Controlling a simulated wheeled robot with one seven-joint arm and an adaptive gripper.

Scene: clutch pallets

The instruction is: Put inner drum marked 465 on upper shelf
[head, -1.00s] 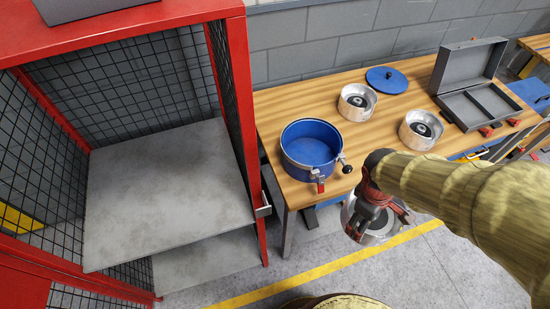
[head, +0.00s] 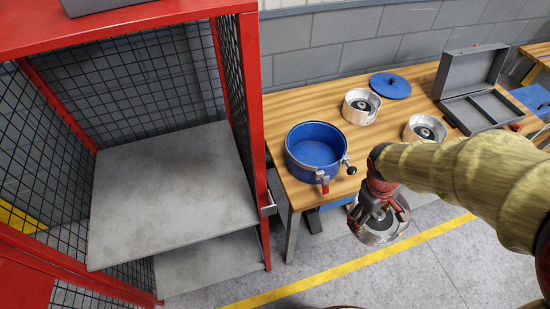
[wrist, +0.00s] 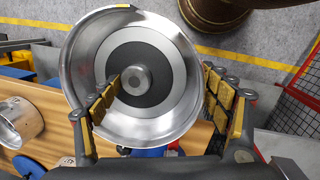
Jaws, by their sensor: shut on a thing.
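My gripper (head: 380,216) is shut on a silver inner drum (head: 377,239), held in the air in front of the workbench. In the wrist view the drum (wrist: 80,60) shows its open side, with a dark ring and a central hub. One finger reaches inside the drum and the other is by its right rim; the exact contact is unclear. No number is readable on it. The upper shelf (head: 165,190) is a bare grey panel inside the red mesh cabinet (head: 250,100) at left. A lower shelf (head: 205,268) lies beneath it.
The wooden workbench (head: 290,105) carries a blue pot (head: 314,160) with clamps, a blue lid (head: 390,84), two silver drums (head: 361,106) (head: 424,128) and an open grey case (head: 475,92). The cabinet's mesh side and red post stand between shelf and bench.

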